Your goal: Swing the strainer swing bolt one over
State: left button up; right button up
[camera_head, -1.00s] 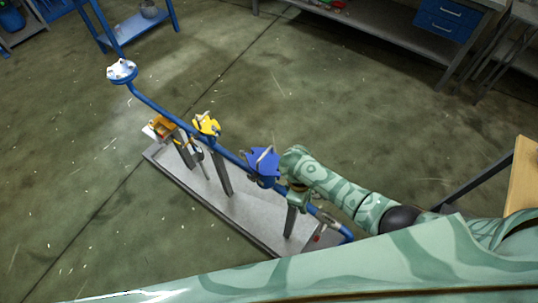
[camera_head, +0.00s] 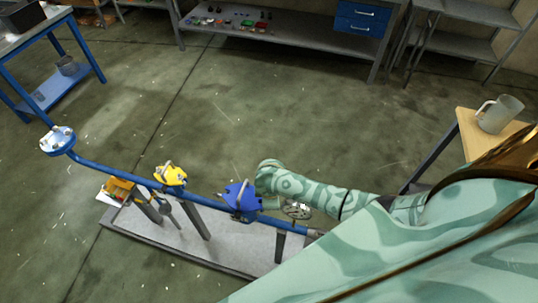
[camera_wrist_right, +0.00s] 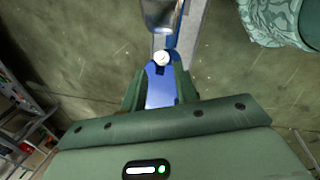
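The blue strainer body (camera_head: 241,197) sits in the blue pipe line, with a small silver part on top that may be a swing bolt. My right gripper (camera_head: 262,180) is just to the right of the strainer, its fingers hard to make out there. In the right wrist view my right gripper (camera_wrist_right: 160,92) has its fingers apart, one on each side of a blue part (camera_wrist_right: 161,84). A white round end (camera_wrist_right: 162,58) and a silver cylinder (camera_wrist_right: 161,14) lie just beyond the fingertips. I cannot tell whether the fingers touch anything. My left gripper is out of view.
A yellow fitting (camera_head: 171,175), a blue-white flange (camera_head: 57,140) and an orange-yellow box (camera_head: 117,189) are on or near the pipe. A handwheel (camera_head: 297,210) is right of the strainer. The grey base plate (camera_head: 190,240) lies below. A mug (camera_head: 499,114) stands on a wooden table (camera_head: 470,133).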

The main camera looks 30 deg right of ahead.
jog(key=b+x, duration=0.2)
jog(key=x, duration=0.3)
jog(key=shift+d+f, duration=0.1)
jog(key=shift+f, duration=0.25)
grip_shut()
jog(key=shift+w+r, duration=0.1)
